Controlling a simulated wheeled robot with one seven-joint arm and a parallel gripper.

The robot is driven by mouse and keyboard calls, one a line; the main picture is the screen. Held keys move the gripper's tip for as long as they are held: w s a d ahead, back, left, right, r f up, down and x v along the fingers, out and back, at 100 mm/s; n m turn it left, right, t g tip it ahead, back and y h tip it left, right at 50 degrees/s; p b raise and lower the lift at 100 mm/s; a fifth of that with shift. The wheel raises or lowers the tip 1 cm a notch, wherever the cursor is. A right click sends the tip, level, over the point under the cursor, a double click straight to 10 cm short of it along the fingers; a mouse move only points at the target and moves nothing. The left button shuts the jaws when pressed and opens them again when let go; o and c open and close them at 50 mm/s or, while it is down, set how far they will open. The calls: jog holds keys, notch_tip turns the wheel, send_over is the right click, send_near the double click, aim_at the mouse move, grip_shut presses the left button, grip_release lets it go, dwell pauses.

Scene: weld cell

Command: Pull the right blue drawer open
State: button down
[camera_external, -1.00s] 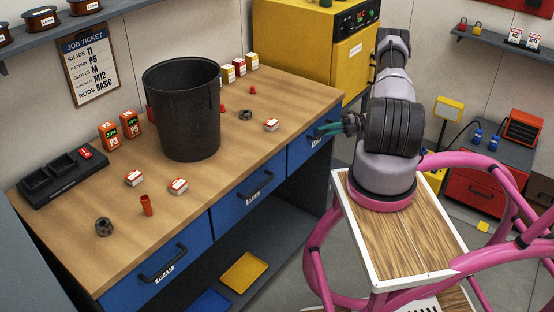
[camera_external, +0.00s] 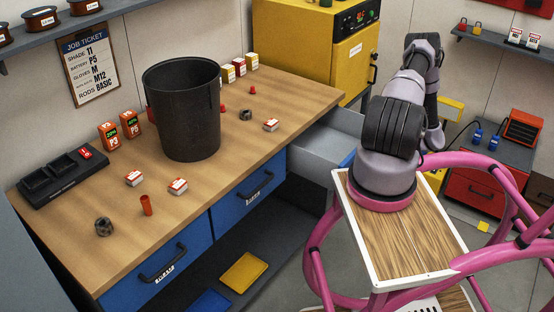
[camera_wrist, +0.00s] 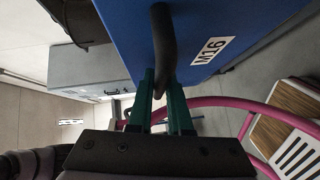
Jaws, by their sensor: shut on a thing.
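The right blue drawer stands pulled out from the workbench; its grey inside (camera_external: 325,150) shows in the external view, and it looks empty where visible. A sliver of its blue front (camera_external: 347,160) shows beside my arm, which hides the rest. In the wrist view the blue front (camera_wrist: 215,25) bears a label reading M16 and a dark handle (camera_wrist: 163,40). My gripper (camera_wrist: 163,85) has its green fingers closed around the handle. In the external view my gripper is hidden behind my arm.
The middle drawer (camera_external: 245,200) and left drawer (camera_external: 150,275) are shut. A black bin (camera_external: 182,110) stands on the wooden benchtop (camera_external: 110,215) among small boxes and nuts. A yellow cabinet (camera_external: 295,50) is behind. A red cabinet (camera_external: 470,190) stands at the right.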

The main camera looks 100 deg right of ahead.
jog(key=shift+s+a, duration=1.85)
jog(key=shift+s, duration=0.05)
jog(key=c, duration=0.8)
grip_release()
jog(key=shift+c, duration=0.2)
jog(key=s+r, duration=0.1)
jog(key=s, duration=0.9)
jog(key=shift+s+r, duration=0.25)
jog(key=shift+s, duration=0.1)
jog(key=shift+d, duration=0.1)
